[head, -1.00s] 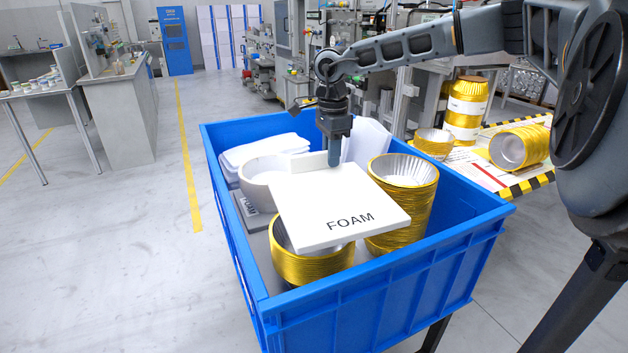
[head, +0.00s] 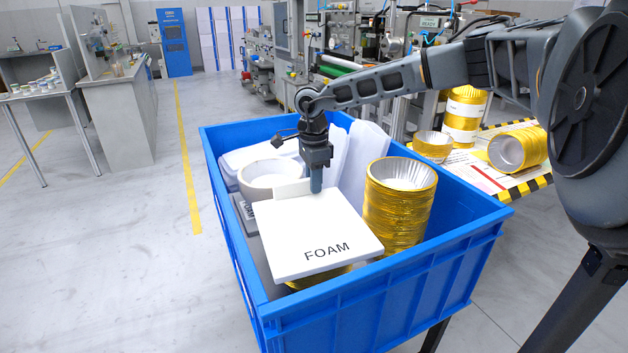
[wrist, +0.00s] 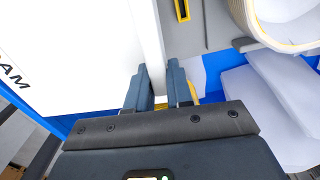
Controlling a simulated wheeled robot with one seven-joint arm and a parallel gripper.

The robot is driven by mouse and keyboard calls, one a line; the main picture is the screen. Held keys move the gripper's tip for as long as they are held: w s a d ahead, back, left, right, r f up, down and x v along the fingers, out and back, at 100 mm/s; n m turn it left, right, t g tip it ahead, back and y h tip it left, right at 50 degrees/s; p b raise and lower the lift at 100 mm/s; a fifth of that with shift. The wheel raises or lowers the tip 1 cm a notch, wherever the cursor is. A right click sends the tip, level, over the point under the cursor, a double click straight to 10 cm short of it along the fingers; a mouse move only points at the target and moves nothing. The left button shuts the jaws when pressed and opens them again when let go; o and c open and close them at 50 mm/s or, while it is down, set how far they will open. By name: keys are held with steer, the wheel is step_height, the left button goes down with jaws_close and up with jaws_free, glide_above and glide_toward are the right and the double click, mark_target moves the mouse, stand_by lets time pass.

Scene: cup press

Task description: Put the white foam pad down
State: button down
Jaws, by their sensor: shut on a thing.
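The white foam pad (head: 312,225), a flat square marked FOAM with a raised lip along its far edge, is in the head view over the front left of the blue bin. My gripper (head: 316,190) is shut on that lip. The wrist view shows the pad (wrist: 70,50) at the left, with its lip between the two fingers (wrist: 160,88). The pad covers most of a short stack of gold cups (head: 318,279); I cannot tell whether it touches them.
The blue bin (head: 385,290) has high walls around the pad. A tall gold cup stack (head: 398,210) stands right of the pad. A white ring (head: 268,174), a grey block (head: 243,213) and white bags (head: 365,155) lie behind it. More gold cups (head: 515,150) lie on a striped table.

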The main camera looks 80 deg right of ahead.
steer(key=c, duration=1)
jaws_free()
steer(key=shift+f, duration=0.1)
step_height(320, 180, up, 12)
steer(key=shift+r+b, duration=0.15)
steer(key=shift+b, duration=0.2)
